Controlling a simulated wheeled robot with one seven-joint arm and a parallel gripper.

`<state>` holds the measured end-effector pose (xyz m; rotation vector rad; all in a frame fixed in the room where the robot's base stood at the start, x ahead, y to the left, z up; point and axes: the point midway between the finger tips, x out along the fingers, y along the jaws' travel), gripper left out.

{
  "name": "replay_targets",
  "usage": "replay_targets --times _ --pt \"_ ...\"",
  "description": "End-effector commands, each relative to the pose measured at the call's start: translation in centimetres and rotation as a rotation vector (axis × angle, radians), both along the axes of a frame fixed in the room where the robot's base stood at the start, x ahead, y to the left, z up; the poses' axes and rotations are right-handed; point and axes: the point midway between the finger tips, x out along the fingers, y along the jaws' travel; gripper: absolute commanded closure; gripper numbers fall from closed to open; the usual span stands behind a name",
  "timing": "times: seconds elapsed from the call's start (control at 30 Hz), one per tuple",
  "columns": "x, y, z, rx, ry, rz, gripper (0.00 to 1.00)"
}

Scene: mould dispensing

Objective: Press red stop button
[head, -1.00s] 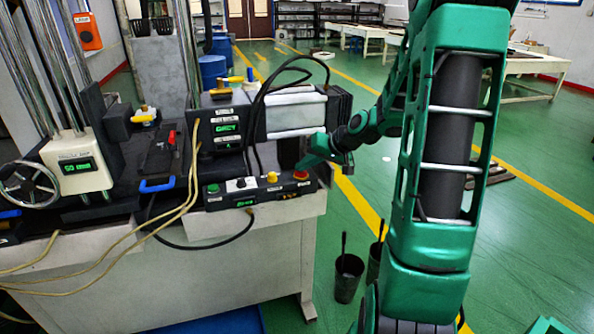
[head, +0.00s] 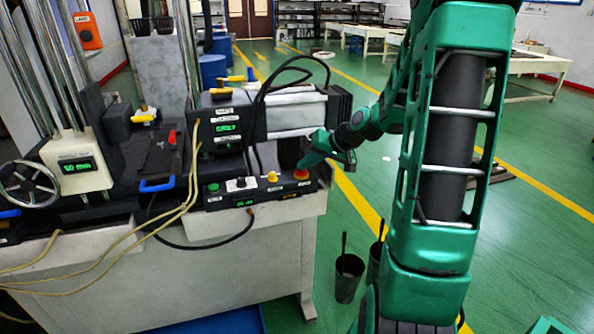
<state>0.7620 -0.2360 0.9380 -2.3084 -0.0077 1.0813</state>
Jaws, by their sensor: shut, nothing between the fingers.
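The red stop button (head: 301,174) is at the right end of a black control box on the front of the machine bench. My gripper (head: 304,163), green with dark parts, is just above and behind the button, pointing left and down. Its fingers look closed, with nothing held. The tip overlaps the button's upper edge in the picture, and I cannot tell whether they touch. A yellow button (head: 272,177), a black knob (head: 240,183) and a green button (head: 213,188) sit to the left on the same box.
A dispensing unit (head: 225,128) with a green display and black cables stands behind the control box. Beige hoses (head: 181,200) hang in front of the bench. Two dark buckets (head: 348,277) stand on the floor at right. Open green floor lies beyond.

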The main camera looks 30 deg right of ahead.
Motion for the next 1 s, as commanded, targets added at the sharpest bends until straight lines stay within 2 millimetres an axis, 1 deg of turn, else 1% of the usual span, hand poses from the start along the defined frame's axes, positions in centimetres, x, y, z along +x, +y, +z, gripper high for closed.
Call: replay_targets --times 0.03,0.4,0.53,0.7,1.0 --pt "-0.2 -0.1 0.3 -0.001 0.005 -0.002 1.00" --pt "0.1 -0.1 3.8 -0.004 -0.005 0.000 1.00" --pt "0.1 -0.1 4.8 -0.003 -0.006 0.001 1.00" --pt "0.1 0.0 5.3 -0.003 -0.006 0.001 1.00" --pt "0.1 0.0 5.3 -0.002 -0.006 0.001 1.00"
